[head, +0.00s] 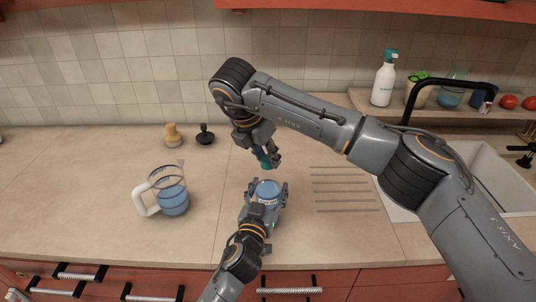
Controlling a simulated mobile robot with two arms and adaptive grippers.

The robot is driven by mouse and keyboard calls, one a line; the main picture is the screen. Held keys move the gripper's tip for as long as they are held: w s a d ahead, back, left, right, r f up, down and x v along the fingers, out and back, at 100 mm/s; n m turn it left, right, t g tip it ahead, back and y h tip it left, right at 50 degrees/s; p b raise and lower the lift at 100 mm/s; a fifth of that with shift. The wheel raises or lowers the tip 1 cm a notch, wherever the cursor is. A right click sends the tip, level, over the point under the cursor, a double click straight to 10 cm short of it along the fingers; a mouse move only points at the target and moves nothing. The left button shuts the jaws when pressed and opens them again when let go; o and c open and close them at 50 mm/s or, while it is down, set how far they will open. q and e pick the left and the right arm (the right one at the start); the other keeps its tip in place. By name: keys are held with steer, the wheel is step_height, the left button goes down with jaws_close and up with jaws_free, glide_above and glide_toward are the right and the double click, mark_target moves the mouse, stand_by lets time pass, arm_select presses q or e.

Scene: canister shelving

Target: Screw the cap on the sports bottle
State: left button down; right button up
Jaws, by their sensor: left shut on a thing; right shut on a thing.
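The sports bottle (268,189) is blue and stands on the counter, with its top facing up toward the camera. My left gripper (264,200) is shut around its body from the front. My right gripper (265,156) is above and slightly behind the bottle. It is shut on a small teal thing, which looks like the cap (264,160); the fingers hide part of it. The cap appears apart from the bottle, tilted above its far side. The bottle's rim is too small to make out clearly.
A clear pitcher (171,190) with blue liquid stands at left. A wooden item (173,135) and a black tamper-like item (205,135) stand farther back. Drain grooves, a sink (490,180) and black faucet (440,82) are at right. A soap bottle (384,80) stands on the ledge.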

steer(key=m, duration=0.2)
steer(key=m+g+h, duration=0.1)
steer(key=m, duration=0.1)
steer(key=shift+w+a+m, duration=0.15)
steer(key=shift+m, duration=0.15)
steer(key=m+g, duration=0.2)
steer(key=m, duration=0.2)
steer(key=shift+w+m+h, duration=0.1)
steer(key=shift+m+h, duration=0.3)
steer(key=o, duration=0.7)
steer(key=shift+r, duration=2.25)
steer(key=shift+c, duration=0.4)
